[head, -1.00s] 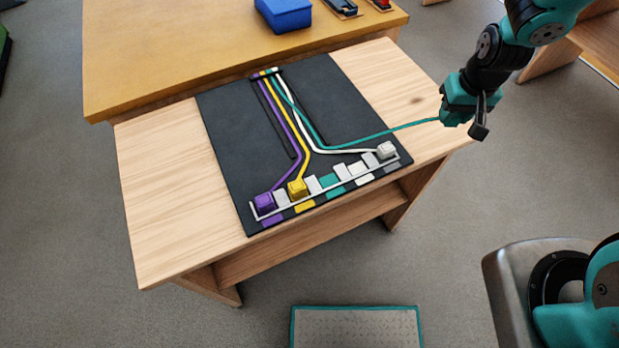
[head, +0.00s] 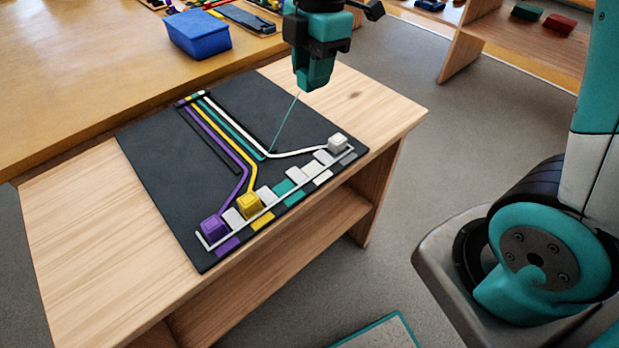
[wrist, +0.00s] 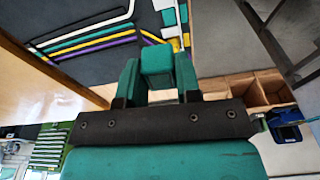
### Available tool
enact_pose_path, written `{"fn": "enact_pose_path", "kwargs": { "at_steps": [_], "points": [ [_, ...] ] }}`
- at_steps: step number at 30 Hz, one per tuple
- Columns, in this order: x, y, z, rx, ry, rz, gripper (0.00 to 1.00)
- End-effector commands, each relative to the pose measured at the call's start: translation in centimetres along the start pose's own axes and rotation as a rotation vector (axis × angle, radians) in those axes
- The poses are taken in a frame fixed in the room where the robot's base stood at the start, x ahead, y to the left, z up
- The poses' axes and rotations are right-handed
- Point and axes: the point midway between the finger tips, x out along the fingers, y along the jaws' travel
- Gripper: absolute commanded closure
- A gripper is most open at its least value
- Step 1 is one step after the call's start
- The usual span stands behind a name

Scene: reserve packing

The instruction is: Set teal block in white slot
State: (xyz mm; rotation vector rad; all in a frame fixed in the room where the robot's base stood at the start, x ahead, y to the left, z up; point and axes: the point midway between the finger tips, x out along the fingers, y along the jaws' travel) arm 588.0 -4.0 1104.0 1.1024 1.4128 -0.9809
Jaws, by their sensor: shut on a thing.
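The teal block (wrist: 156,60) is between the two fingers of my gripper (wrist: 157,78) in the wrist view. In the head view my gripper (head: 313,86) hangs above the right back part of the black board (head: 160,152); the block is hard to tell apart from the teal fingers there. A teal cord (head: 286,122) runs taut from the board up to it. The white slot (head: 308,169) is empty, between the empty teal slot (head: 283,188) and the white block (head: 337,142) at the row's right end. My gripper is well above and behind the row.
A purple block (head: 214,228) and a yellow block (head: 248,205) sit in the row's left part, each with its cord. A white cord (head: 290,154) runs to the white block. A blue box (head: 198,35) stands on the yellow table behind. The wooden table (head: 75,245) is clear around the board.

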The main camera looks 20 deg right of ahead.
Motion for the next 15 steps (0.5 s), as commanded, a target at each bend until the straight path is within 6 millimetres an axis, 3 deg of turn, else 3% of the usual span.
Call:
{"fn": "enact_pose_path", "kwargs": {
  "at_steps": [5,15],
  "points": [
    [1.5,-0.3,-0.2,-0.075,0.002,-0.011,0.92],
    [10.8,-0.4,1.0,-0.07,0.001,-0.015,0.92]
  ]
}}
